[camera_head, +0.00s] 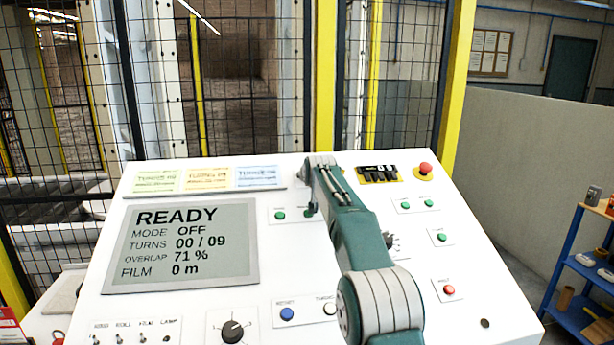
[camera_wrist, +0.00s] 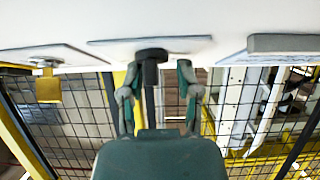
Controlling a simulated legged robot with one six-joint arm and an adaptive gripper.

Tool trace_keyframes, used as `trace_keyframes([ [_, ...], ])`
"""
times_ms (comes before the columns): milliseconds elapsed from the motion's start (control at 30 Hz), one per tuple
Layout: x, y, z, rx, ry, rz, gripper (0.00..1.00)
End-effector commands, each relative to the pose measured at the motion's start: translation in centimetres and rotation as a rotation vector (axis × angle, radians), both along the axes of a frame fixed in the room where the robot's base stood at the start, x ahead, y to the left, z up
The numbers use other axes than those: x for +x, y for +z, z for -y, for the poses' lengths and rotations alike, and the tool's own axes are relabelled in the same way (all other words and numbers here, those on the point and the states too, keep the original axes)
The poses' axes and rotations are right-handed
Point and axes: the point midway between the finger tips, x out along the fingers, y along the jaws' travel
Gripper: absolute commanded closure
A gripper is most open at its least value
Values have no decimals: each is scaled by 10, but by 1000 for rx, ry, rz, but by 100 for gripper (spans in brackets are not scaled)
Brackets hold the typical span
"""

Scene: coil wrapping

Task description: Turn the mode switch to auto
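A black knob with a stem (camera_wrist: 151,66) stands out from a thin plate on the white panel in the wrist view. I cannot read its label, so I cannot tell if it is the mode switch. My gripper (camera_wrist: 158,72) is open, with one finger on each side of the knob. The left finger is very near it; contact is unclear. In the head view my arm covers part of the panel and hides the fingertips. The display (camera_head: 185,243) reads READY, MODE OFF. A rotary knob (camera_head: 390,241) shows partly behind my arm.
Another black rotary knob (camera_head: 232,329) sits at the panel's lower edge. A red mushroom button (camera_head: 425,169) is at the upper right, and a blue button (camera_head: 287,314) is lower down. A yellow padlock (camera_wrist: 47,89) hangs beside my gripper. Mesh fencing stands behind the panel.

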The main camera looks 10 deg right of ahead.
Motion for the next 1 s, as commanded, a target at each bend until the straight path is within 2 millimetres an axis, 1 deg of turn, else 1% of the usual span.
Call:
trace_keyframes([
  [33,0,-1,0,1,0,-1,92],
  [67,0,-1,0,1,1,-2,100],
  [567,0,-5,-1,13,-26,-10,100],
  [767,1,-6,-1,41,-92,-12,100],
  [1000,1,-8,-1,94,-214,-14,100],
])
